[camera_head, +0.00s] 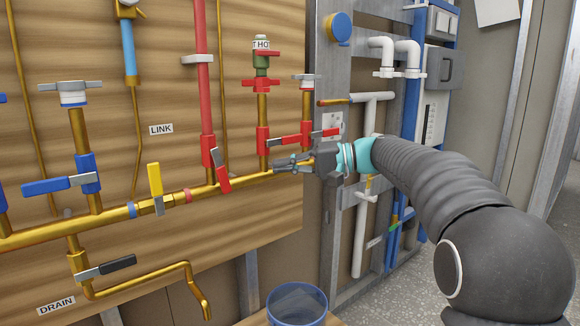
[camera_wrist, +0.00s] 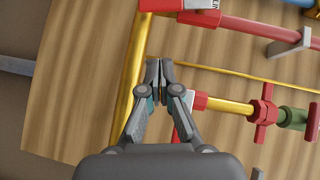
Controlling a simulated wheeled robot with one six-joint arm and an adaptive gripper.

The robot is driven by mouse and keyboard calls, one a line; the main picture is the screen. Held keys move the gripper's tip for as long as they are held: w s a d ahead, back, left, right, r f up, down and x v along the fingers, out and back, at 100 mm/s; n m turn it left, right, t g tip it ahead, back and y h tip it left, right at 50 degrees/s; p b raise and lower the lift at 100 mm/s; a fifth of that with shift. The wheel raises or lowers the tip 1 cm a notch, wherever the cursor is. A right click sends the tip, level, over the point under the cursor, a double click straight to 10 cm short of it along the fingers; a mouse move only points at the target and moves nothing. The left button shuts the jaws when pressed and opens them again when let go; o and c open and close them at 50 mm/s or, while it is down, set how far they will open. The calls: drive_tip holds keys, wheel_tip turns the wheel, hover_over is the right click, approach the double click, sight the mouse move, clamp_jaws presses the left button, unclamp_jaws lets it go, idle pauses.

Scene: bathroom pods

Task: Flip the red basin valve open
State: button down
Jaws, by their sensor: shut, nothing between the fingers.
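Several red valves are in view, and none has a readable basin label. One red valve (camera_head: 262,141) sits on the brass riser under a tag partly reading "HOT". A second red valve (camera_head: 306,129) sits on the short riser to its right. Red levers (camera_head: 325,133) lie across these risers, roughly horizontal. My gripper (camera_head: 280,163) is shut and empty, just below the levers by the brass manifold. In the wrist view, my gripper (camera_wrist: 160,68) points between the manifold and a riser. A red lever (camera_wrist: 183,120) is right of the fingers; contact is unclear.
The brass manifold (camera_head: 110,217) runs along the wooden panel. A red pipe valve (camera_head: 219,170) hangs tilted at left. Blue, yellow and black levers are farther left. A grey metal post (camera_head: 333,60) and white pipes stand right. A blue-rimmed bucket (camera_head: 297,290) is below.

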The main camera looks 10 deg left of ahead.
sight(221, 171)
drive_tip(key=shift+s+a+f, duration=0.3)
drive_tip(key=shift+s+a, duration=0.15)
drive_tip(key=shift+a, duration=1)
drive_tip(key=shift+s+a+f, duration=0.3)
drive_tip(key=shift+s+a, duration=0.2)
drive_tip(key=shift+a, duration=0.9)
drive_tip(key=shift+s+a+f, duration=0.3)
drive_tip(key=shift+s+a, duration=0.15)
drive_tip(key=shift+a, duration=1)
drive_tip(key=shift+d+f+b, duration=0.1)
drive_tip(key=shift+b, duration=0.3)
